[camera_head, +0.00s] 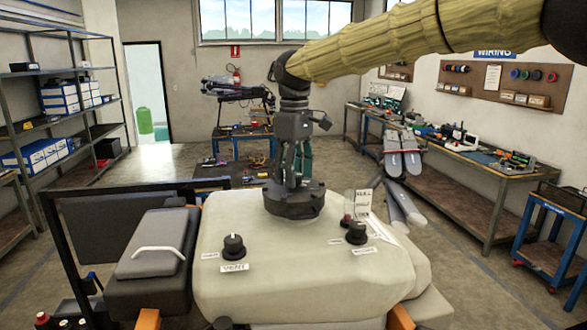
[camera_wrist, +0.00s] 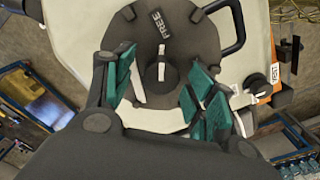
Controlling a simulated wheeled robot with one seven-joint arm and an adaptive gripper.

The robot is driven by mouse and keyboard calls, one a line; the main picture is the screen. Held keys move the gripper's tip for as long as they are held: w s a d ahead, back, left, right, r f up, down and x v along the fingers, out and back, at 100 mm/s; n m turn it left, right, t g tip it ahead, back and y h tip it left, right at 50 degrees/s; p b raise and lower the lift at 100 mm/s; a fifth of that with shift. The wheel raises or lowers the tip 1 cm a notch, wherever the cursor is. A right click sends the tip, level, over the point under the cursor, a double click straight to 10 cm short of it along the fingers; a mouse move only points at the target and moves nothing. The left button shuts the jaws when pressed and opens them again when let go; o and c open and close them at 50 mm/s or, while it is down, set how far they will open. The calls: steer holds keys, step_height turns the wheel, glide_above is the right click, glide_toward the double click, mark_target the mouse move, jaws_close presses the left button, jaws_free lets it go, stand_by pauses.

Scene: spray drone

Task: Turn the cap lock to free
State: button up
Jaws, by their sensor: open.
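The dark round cap (camera_head: 291,203) sits on top of the pale tank (camera_head: 320,270). My gripper (camera_head: 303,165) is above the cap, pointing down. In the wrist view its green-padded fingers (camera_wrist: 160,82) are open, one on each side of the knob, with visible gaps. Whether the fingertips touch the cap cannot be told.
Two black dials, one on the left (camera_head: 233,246) and one on the right (camera_head: 356,233), stand on the tank with small labels. A dark loop handle (camera_wrist: 232,22) projects beside the cap. A grey box with a white handle (camera_head: 158,252) is left of the tank. Workbenches line the right wall.

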steer(key=c, duration=1)
steer(key=shift+c, duration=0.2)
steer(key=shift+m, duration=0.5)
steer(key=o, duration=1)
steer(key=shift+o, duration=0.2)
steer(key=shift+r, duration=0.1)
step_height(320, 180, up, 12)
